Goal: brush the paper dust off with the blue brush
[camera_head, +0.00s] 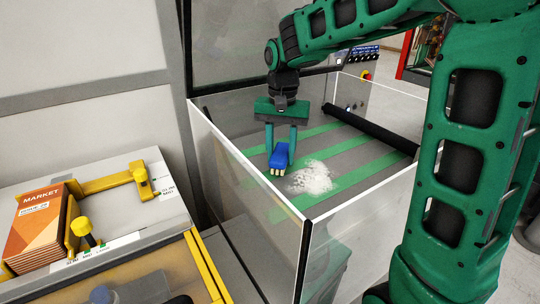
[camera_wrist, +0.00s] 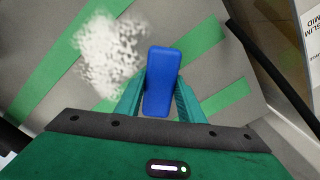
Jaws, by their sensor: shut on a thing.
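The blue brush (camera_head: 279,158) has a blue body and pale bristles pointing down. My gripper (camera_head: 281,146) is shut on it and holds it upright above the conveyor bed, left of the dust. In the wrist view the blue brush (camera_wrist: 162,80) sits between the two green fingers of my gripper (camera_wrist: 161,85). The white paper dust (camera_head: 311,178) lies in a loose pile on the grey and green striped bed (camera_head: 345,145). The dust (camera_wrist: 108,50) is left of the brush in the wrist view. I cannot tell whether the bristles touch the bed.
Clear guard panels (camera_head: 245,165) with white edges surround the bed. A black roller (camera_head: 370,130) crosses its far end. The bed around the dust is clear.

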